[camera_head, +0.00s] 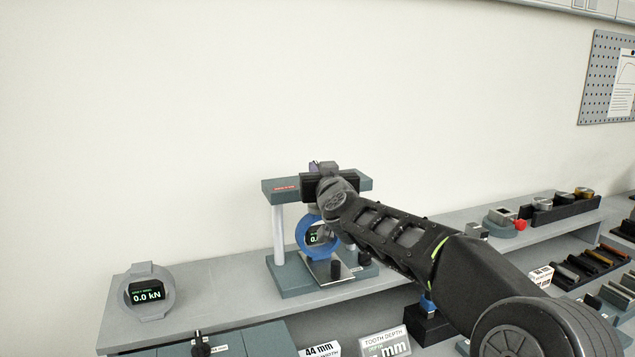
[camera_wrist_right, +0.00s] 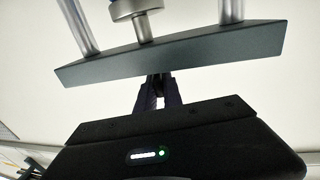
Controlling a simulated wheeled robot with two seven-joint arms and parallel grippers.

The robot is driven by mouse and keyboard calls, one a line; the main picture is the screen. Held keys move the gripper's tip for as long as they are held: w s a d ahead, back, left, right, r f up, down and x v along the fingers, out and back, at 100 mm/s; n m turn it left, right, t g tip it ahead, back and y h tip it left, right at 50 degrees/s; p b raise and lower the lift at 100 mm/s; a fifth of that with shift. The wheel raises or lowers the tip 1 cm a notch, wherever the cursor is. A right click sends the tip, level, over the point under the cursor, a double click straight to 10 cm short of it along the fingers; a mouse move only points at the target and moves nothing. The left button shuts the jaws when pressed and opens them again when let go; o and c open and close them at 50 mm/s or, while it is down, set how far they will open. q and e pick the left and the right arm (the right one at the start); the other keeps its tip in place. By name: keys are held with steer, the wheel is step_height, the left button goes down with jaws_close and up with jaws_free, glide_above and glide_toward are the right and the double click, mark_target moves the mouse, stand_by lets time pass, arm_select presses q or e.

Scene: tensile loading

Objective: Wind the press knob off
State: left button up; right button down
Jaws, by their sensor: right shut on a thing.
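The press (camera_head: 293,284) stands on the grey shelf, with a teal base, pale columns and a teal crossbeam (camera_head: 364,184). A blue ring with a small display hangs under the beam. My right gripper (camera_head: 318,168) is at the top of the crossbeam, shut on the press knob, which its fingers and body mostly hide. In the right wrist view the fingers (camera_wrist_right: 158,88) are close together at the crossbeam (camera_wrist_right: 185,50). The screw (camera_wrist_right: 143,26) shows on the beam's other side between two columns. My left gripper is not in view.
A round gauge (camera_head: 149,293) reading 0.0 kN stands at the shelf's left end. Dark racks with metal pieces (camera_head: 565,207) and a red-knobbed device (camera_head: 507,221) are at right. My right forearm covers the middle of the shelf. The wall behind the press is bare.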

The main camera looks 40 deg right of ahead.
steer(key=shift+y, duration=0.3)
steer(key=c, duration=1.5)
jaws_free()
steer(key=v, duration=0.7)
steer(key=shift+s+a+f+p, duration=0.1)
steer(key=shift+s+p, duration=0.25)
steer(key=shift+p, duration=0.05)
